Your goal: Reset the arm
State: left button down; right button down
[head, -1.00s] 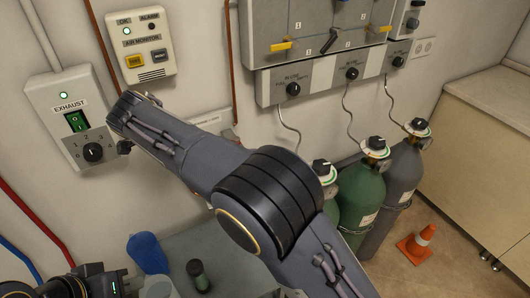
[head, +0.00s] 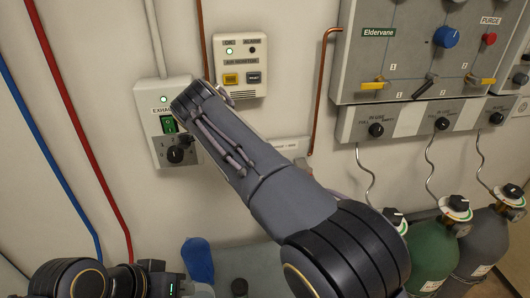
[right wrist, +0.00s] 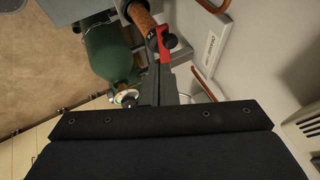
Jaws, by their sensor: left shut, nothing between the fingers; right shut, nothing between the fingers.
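My right arm crosses the middle of the head view from the lower right, its forearm rising up and left over the right edge of the exhaust panel (head: 153,152). My right gripper is hidden behind that arm in the head view. In the right wrist view its dark body fills the bottom, and its narrow grey jaws (right wrist: 165,84) look closed and empty. My left gripper (head: 160,284) is low at the left of the head view, cut by the bottom edge, and holds nothing that I can see.
The air monitor (head: 240,77) and a valve panel (head: 375,55) are on the wall. Gas cylinders (head: 433,250) stand at right. A blue object (head: 197,260) is low in the middle. The right wrist view shows a red lever (right wrist: 165,45) near a green cylinder (right wrist: 110,52).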

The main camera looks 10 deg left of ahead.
jog(key=s+d+n+g+y, duration=0.2)
jog(key=d+n, duration=0.1)
jog(key=d, duration=1)
jog(key=s+d+n+g+y, duration=0.1)
jog(key=s+d+n+y, duration=0.1)
jog(key=d, duration=1.1)
jog(key=s+d+f+n+y, duration=0.35)
jog(key=s+d, duration=0.45)
jog(key=s, duration=0.4)
jog(key=s+f+n+t, duration=0.3)
jog(key=s+f, duration=0.4)
jog(key=s, duration=0.3)
jog(key=shift+s+d+n, duration=0.35)
jog(key=shift+s+n, duration=0.05)
jog(key=shift+n, duration=0.45)
jog(key=shift+f+h, duration=0.1)
jog(key=shift+h, duration=0.15)
jog(key=shift+s, duration=0.2)
